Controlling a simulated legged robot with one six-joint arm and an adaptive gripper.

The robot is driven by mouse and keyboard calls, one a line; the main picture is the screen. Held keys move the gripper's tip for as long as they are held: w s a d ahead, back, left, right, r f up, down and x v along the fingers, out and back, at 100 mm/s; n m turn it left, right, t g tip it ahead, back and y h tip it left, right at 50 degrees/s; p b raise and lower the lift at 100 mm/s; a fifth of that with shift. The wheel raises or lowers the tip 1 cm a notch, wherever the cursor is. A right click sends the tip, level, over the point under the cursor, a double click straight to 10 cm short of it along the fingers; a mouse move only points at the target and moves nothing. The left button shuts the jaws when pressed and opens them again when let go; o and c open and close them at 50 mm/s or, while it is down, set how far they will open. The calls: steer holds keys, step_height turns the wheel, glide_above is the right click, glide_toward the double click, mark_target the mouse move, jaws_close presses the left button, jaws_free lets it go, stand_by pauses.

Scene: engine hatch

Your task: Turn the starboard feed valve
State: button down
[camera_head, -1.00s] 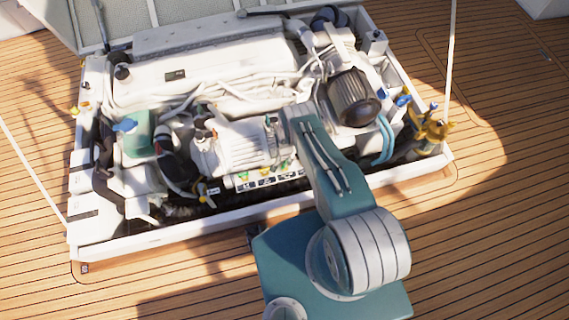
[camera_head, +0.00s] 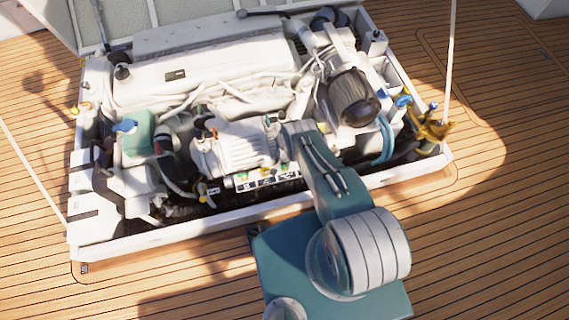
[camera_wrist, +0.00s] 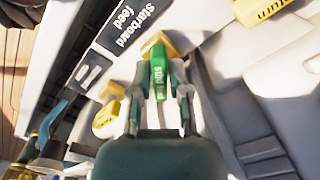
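The starboard feed valve has a green handle (camera_wrist: 158,78) with white lettering on a yellow hexagonal body (camera_wrist: 160,44) in the wrist view. A black plate reading "Starboard feed" (camera_wrist: 125,22) is up and left of it. My gripper (camera_wrist: 159,72) has one finger on each side of the green handle, with narrow gaps seeming to show beside it. Firm contact cannot be made out. In the head view my arm reaches over the front of the engine bay and hides the gripper and this valve.
Another yellow handle (camera_wrist: 262,10), its lettering partly cut off, is close at the upper right. A yellow fitting (camera_wrist: 108,118) is left of my fingers. The white engine (camera_head: 215,75) fills the hatch, and its white frame (camera_head: 170,234) borders the wooden deck.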

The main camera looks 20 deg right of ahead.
steer(key=shift+n, duration=0.4)
steer(key=n, duration=0.3)
steer(key=shift+n, duration=2.2)
steer(key=c, duration=0.6)
jaws_free()
step_height(320, 180, up, 12)
